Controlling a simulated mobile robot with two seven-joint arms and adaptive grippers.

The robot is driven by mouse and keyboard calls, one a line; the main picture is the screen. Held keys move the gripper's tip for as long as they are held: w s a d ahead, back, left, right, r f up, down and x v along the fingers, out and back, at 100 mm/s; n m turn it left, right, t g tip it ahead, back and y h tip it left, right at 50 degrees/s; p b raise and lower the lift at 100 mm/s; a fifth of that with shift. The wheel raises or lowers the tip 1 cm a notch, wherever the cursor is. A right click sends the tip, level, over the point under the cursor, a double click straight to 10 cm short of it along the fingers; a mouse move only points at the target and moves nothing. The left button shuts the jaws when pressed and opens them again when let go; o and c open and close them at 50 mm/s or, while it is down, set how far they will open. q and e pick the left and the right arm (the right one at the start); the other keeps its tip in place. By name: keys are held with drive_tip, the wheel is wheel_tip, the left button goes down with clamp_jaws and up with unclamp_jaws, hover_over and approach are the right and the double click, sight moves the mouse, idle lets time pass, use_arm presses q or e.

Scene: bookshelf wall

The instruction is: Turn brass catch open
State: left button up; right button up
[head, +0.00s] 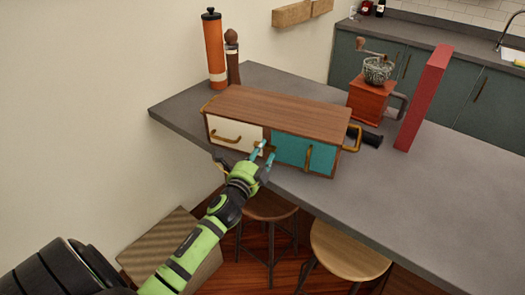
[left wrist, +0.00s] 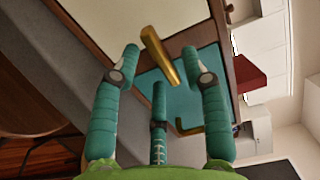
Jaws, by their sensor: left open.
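A wooden box cabinet (head: 290,110) stands on the grey counter, with a cream door (head: 228,133) on the left and a teal door (head: 290,150) on the right. The brass catch (left wrist: 160,55) sits at the seam between the doors; in the head view my fingers largely cover it. My left gripper (head: 264,151) is in front of the seam, fingers spread. In the left wrist view the open fingers (left wrist: 161,60) lie on both sides of the catch, with a third finger below; I see no clear contact. The catch looks slanted there. My right gripper is not in view.
Each door has a brass handle, one on the cream door (head: 225,139) and one on the teal door (head: 308,158). An orange cylinder (head: 215,55), a coffee grinder (head: 368,103) and a red upright block (head: 424,97) stand around the cabinet. Stools (head: 348,250) are below the counter.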

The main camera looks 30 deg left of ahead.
use_arm(q)
drive_tip(key=shift+w+f, duration=0.1)
drive_tip(key=shift+w, duration=0.2)
clamp_jaws()
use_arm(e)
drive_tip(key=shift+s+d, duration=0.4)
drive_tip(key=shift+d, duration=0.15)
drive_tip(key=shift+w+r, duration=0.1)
use_arm(q)
drive_tip(key=n, duration=0.4)
drive_tip(key=shift+p, duration=0.4)
drive_tip(key=n, duration=0.2)
drive_tip(key=n+p, duration=0.1)
drive_tip(key=n, duration=0.1)
drive_tip(key=shift+d+r+n, duration=0.1)
drive_tip(key=shift+r+n, duration=0.1)
drive_tip(key=shift+n, duration=0.1)
drive_tip(key=n+p, duration=0.1)
drive_tip(key=n, duration=0.3)
drive_tip(key=shift+p, duration=0.35)
drive_tip(key=n+p, duration=0.1)
drive_tip(key=n, duration=0.4)
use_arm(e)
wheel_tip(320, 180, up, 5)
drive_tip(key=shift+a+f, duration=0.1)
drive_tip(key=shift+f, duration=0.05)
use_arm(q)
drive_tip(key=shift+d+n, duration=0.1)
drive_tip(key=shift+n, duration=0.2)
